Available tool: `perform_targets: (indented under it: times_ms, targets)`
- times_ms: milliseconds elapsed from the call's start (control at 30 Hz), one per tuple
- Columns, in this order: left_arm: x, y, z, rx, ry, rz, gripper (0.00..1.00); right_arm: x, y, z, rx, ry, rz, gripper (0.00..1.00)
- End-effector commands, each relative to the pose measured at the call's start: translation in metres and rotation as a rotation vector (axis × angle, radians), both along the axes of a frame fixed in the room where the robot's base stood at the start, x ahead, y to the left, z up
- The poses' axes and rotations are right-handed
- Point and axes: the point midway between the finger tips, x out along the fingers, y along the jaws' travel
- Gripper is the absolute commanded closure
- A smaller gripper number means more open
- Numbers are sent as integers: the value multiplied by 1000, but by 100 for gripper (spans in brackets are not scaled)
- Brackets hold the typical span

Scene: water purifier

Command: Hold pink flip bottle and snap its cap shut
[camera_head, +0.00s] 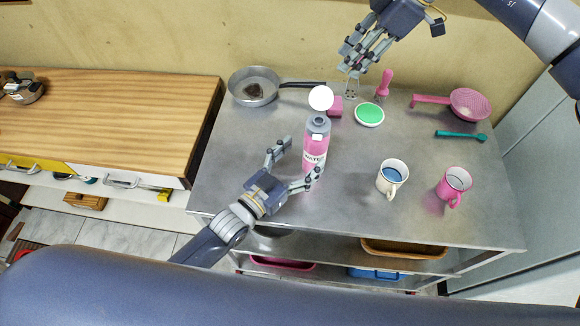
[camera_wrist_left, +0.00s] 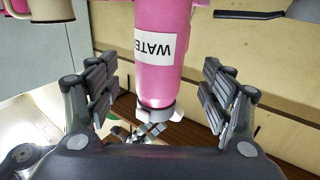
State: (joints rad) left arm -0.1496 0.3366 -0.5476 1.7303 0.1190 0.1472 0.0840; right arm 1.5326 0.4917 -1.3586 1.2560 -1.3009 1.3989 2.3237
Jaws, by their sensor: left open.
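The pink bottle (camera_head: 315,150) with a white label stands upright on the metal table. My left gripper (camera_head: 300,160) is open, with one finger on each side of the bottle body. In the left wrist view the bottle (camera_wrist_left: 165,60) appears upside down between the spread fingers (camera_wrist_left: 158,88), with gaps on both sides. My right gripper (camera_head: 362,58) is high near the back wall, away from the bottle; its finger opening is unclear.
Behind the bottle are a pan (camera_head: 254,87), a pink block (camera_head: 335,106) and a green-topped dish (camera_head: 369,115). The table's front left is clear.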

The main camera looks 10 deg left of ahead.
Motion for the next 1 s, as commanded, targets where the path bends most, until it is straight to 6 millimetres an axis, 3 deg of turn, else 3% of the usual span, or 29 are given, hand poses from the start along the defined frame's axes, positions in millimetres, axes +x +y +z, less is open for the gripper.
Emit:
perform_targets:
  times_ms: [300, 733, 1000]
  targets:
    - [40, -28, 0, -1, 1, -1, 26, 0, 0, 0, 0, 0, 0, 67]
    - [48, -33, 0, 0, 1, -1, 26, 0, 0, 0, 0, 0, 0, 67]
    - [48, -33, 0, 0, 1, -1, 85, 0, 0, 0, 0, 0, 0, 67]
